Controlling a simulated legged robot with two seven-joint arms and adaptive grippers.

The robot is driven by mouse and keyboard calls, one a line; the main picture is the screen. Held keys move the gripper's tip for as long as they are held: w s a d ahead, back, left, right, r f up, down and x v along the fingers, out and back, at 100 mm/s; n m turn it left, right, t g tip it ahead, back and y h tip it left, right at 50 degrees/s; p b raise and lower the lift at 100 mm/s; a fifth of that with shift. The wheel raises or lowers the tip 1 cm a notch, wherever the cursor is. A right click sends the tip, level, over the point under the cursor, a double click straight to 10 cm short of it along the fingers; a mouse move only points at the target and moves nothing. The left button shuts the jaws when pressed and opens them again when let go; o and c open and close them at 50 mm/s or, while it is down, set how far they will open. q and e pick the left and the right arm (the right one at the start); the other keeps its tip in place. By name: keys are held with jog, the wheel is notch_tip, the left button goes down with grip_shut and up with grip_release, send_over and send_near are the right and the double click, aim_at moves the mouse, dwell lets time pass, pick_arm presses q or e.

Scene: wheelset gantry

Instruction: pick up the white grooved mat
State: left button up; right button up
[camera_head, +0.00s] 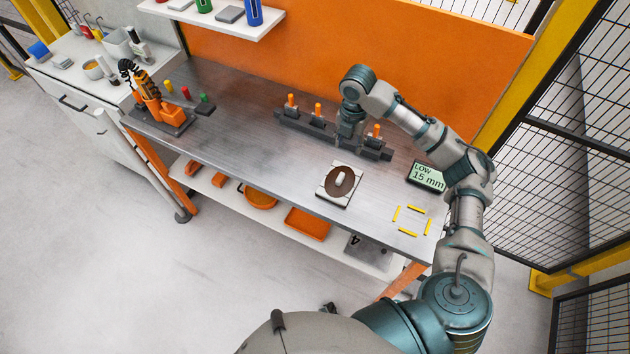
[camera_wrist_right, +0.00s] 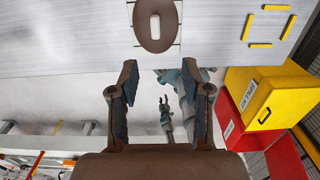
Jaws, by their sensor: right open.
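The white grooved mat (camera_head: 329,192) lies on the metal workbench near its front edge. A brown oval disc (camera_head: 331,180) with a pale block (camera_head: 342,179) on top covers most of it, so mainly its corners show. In the right wrist view the disc (camera_wrist_right: 146,40) is at the top, beyond the fingertips. My right gripper (camera_head: 347,138) points down over the bench, behind the mat and apart from it. In its wrist view the right gripper (camera_wrist_right: 159,70) is open and empty. A small dark gripper (camera_wrist_right: 165,104), seemingly my left, hangs in the background, too small to judge.
A dark rail (camera_head: 290,120) with orange-topped pegs stands behind the right gripper. A display (camera_head: 426,177) reading "LOW 15 mm" and yellow corner marks (camera_head: 412,219) are right of the mat. An orange tool stand (camera_head: 158,108) is at the left. The bench between is clear.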

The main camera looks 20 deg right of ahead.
send_over(341, 177)
jog(key=f, duration=0.8)
jog(key=d+f, duration=0.1)
jog(key=f, duration=0.2)
jog(key=shift+f, duration=0.4)
jog(key=f, duration=0.2)
jog(key=a+f, duration=0.1)
jog(key=f, duration=0.1)
jog(key=shift+w+f, duration=0.1)
jog(key=shift+f, duration=0.6)
grip_shut()
